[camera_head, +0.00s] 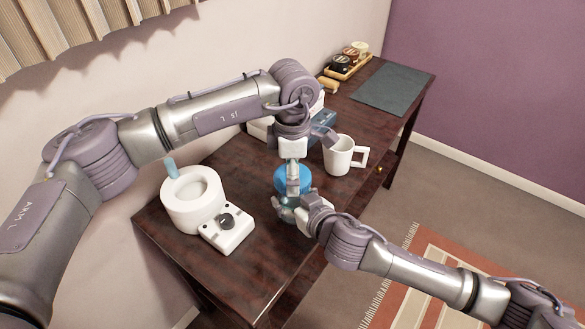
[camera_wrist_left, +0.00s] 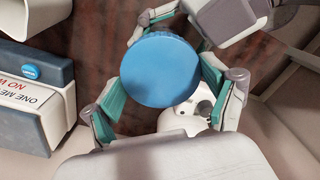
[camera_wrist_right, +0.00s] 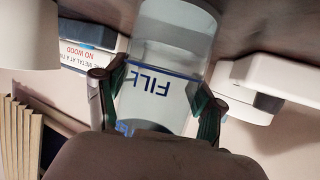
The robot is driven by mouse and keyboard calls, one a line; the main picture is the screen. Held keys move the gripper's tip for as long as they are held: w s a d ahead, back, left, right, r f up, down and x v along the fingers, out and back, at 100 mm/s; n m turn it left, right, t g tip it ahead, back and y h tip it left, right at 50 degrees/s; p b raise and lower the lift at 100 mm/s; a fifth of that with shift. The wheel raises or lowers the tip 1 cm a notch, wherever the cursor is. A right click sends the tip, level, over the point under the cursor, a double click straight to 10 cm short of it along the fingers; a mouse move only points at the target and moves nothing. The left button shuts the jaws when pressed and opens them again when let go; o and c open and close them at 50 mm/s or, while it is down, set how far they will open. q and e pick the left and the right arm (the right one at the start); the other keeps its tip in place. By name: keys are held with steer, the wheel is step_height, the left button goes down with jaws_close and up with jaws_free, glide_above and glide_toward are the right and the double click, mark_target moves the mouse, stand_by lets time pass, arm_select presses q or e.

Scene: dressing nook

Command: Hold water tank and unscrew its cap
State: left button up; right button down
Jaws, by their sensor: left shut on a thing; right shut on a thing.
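The water tank (camera_wrist_right: 165,85) is a clear container with blue "FILL" lettering, seen close up in the right wrist view. Its round blue cap (camera_wrist_left: 160,70) fills the middle of the left wrist view and shows in the head view (camera_head: 288,179). My left gripper (camera_wrist_left: 155,85) comes from above and is shut on the cap, one teal pad at each side. My right gripper (camera_wrist_right: 165,100) is shut on the tank body from the side, one finger on each side. In the head view my grippers (camera_head: 293,178) (camera_head: 300,213) hide much of the tank.
A white device with a round opening (camera_head: 192,203) and a black knob stands left on the dark wooden table (camera_head: 268,258). A white mug (camera_head: 339,156) stands close on the right. A blue-grey box with printed text (camera_wrist_left: 35,95) lies near. A grey mat (camera_head: 392,88) and a jar tray (camera_head: 346,67) are farther back.

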arm_select(q)
steer(key=o, duration=1.1)
step_height(320, 180, up, 4)
steer(key=shift+r, duration=0.2)
step_height(320, 180, up, 3)
steer(key=m, duration=0.2)
steer(key=shift+r+m, duration=0.15)
steer(key=shift+m, duration=0.25)
steer(key=shift+f, duration=3.9)
